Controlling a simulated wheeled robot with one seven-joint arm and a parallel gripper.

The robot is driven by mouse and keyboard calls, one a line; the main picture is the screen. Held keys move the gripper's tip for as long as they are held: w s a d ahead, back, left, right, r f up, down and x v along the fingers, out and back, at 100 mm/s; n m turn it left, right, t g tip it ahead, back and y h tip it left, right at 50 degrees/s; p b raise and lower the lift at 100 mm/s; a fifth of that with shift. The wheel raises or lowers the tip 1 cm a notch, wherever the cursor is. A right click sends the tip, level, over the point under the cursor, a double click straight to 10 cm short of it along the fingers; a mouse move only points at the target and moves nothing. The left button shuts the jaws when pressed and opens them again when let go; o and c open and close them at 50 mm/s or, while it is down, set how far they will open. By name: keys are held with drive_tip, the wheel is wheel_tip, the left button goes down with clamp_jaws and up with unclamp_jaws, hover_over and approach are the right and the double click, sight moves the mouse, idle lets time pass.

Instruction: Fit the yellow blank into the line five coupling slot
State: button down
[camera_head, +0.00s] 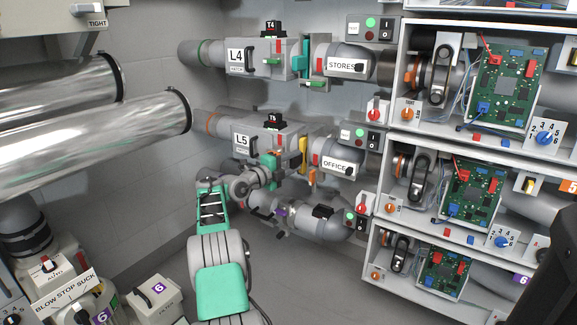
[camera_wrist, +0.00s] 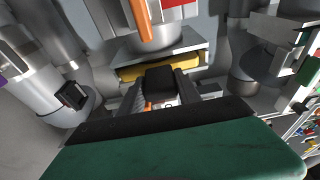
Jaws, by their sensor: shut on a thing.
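The yellow blank (camera_head: 303,155) stands upright at the gap between the grey line five housing (camera_head: 242,139), labelled L5, and the pipe end marked OFFICE (camera_head: 336,166). In the wrist view the yellow blank (camera_wrist: 160,73) shows as a yellow edge beneath a grey flange (camera_wrist: 158,45), with a dark block (camera_wrist: 160,82) in front of it. My gripper (camera_head: 284,168) is just left of the blank and shut on it; it also shows in the wrist view (camera_wrist: 163,95). The flange and my fingers hide part of the blank; I cannot tell how deep it sits.
Above, line four (camera_head: 236,58) has a teal blank (camera_head: 300,66) at its coupling. A lower grey pipe (camera_head: 315,222) runs below my gripper. Open cabinets with circuit boards (camera_head: 505,85) stand at right. Large shiny pipes (camera_head: 90,135) cross the left. The floor below is clear.

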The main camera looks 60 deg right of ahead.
drive_tip(key=shift+s+d, duration=0.1)
drive_tip(key=shift+d, duration=0.45)
drive_tip(key=c, duration=0.8)
unclamp_jaws()
drive_tip(key=shift+o, duration=0.2)
drive_tip(key=p+v, duration=0.2)
drive_tip(key=v, duration=0.5)
drive_tip(key=shift+a, duration=0.4)
